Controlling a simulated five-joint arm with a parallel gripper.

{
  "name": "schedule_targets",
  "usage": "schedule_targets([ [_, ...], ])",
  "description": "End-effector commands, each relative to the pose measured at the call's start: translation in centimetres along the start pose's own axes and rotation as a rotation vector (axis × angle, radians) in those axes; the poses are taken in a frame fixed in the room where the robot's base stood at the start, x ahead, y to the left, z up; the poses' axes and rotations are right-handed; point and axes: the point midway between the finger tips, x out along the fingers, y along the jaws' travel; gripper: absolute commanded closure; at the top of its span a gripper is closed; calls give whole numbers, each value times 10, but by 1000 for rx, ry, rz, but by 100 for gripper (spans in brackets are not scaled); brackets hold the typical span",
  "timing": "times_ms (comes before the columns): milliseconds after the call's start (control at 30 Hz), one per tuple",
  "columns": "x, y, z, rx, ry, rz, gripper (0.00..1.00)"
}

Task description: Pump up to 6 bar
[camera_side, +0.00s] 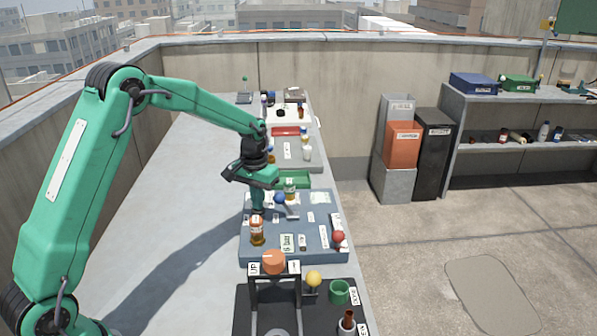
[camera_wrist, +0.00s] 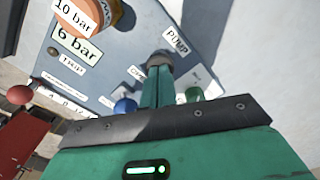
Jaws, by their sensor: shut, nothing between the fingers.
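The blue-grey pump panel (camera_side: 262,252) lies on the bench in the side view. In the wrist view its bare surface (camera_wrist: 110,62) bears a "6 bar" label (camera_wrist: 77,44), a "10 bar" label (camera_wrist: 74,17) and a "PUMP" label (camera_wrist: 177,40). An orange-brown cylinder (camera_side: 257,232) stands on the panel's left part. My gripper (camera_wrist: 158,68) is shut and points down at a dark round part (camera_wrist: 160,57) beside the "PUMP" label. Its fingertips (camera_side: 257,206) cover some of that part; I cannot tell whether they touch it. No pressure reading is legible.
The bench's left side is clear.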

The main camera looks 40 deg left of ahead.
Motion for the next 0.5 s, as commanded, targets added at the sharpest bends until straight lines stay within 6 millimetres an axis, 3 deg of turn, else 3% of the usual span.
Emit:
schedule_targets([
  [500,-24,0,0,0,1,0,100],
])
